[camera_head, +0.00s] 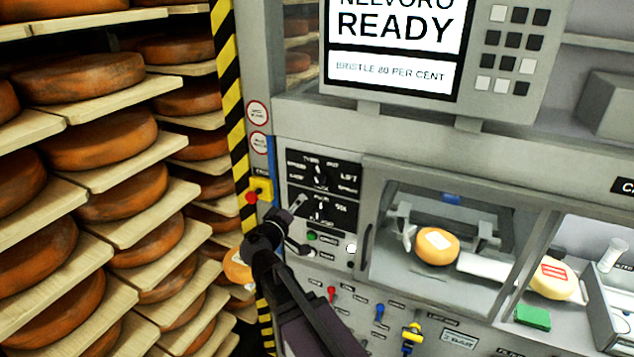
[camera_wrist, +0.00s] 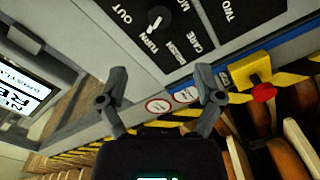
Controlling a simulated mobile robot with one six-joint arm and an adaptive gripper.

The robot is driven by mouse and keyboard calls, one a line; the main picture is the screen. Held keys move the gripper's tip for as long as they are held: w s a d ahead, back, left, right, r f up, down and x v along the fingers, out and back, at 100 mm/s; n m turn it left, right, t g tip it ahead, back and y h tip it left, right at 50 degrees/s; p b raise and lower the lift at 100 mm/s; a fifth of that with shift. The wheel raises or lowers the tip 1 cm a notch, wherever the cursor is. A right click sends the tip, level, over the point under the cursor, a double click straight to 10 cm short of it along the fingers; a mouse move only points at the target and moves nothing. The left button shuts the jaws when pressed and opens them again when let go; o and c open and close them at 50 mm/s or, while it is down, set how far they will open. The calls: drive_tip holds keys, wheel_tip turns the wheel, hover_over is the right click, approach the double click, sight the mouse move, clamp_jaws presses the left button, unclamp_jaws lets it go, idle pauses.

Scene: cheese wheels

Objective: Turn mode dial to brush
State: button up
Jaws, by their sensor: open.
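The mode dial (camera_head: 320,175) is a dark knob on the upper black plate of the control panel in the head view. In the wrist view, a dial (camera_wrist: 157,18) with a pale mark shows near the top edge, with "OUT", "TURN", "BRUSH" and "CARE" printed around it. Its mark seems to lie towards "TURN", but its exact setting is hard to tell. My gripper (camera_head: 300,226) is open and empty, in front of the panel and below the upper dial. In the wrist view, the fingers of my gripper (camera_wrist: 162,76) are spread, with the dial beyond their tips.
A second dial (camera_head: 318,208) sits just below. A yellow box with a red button (camera_head: 252,196) is left of the panel. A glass-fronted chamber (camera_head: 372,240) is to the right. Shelves of cheese wheels (camera_head: 100,137) fill the left. Small levers (camera_head: 331,293) stand below.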

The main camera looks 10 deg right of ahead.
sight(317, 181)
drive_tip(key=x, duration=1.3)
drive_tip(key=shift+w+d, duration=0.15)
drive_tip(key=shift+w, duration=0.05)
drive_tip(key=c, duration=1.1)
